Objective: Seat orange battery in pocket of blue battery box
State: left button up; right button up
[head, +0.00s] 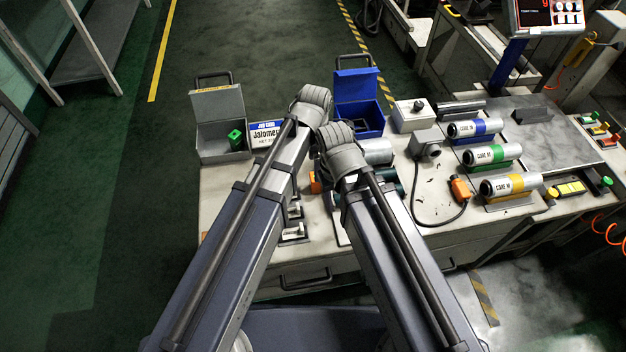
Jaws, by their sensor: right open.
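The blue battery box (369,118) stands at the back of the bench with its lid raised. My two wrists hide its front left part, so I cannot see the whole pocket. A small orange piece (315,184) shows between my arms. It is mostly covered, and I cannot tell whether it is the orange battery. My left gripper (312,100) is at the left edge of the blue box, its fingers hidden by the wrist. My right gripper (340,145) is open, in front of the box and near the orange piece; its fingertips are hardly visible.
A grey open box (222,157) with a green battery (235,138) stands left, beside a job card (264,131). Labelled rolls (497,154) lie on cradles at right. A cable with an orange plug (461,189) crosses the bench. Small fixtures (294,230) sit near the front edge.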

pick_arm(q)
jog(key=shift+w+d+f+b, duration=0.1)
jog(key=shift+d+f+b, duration=0.05)
jog(key=shift+f+b, duration=3.6)
pick_arm(e)
jog(key=shift+f, duration=3.85)
jog(key=shift+r, duration=0.1)
pick_arm(q)
jog(key=shift+c, duration=0.2)
grip_shut()
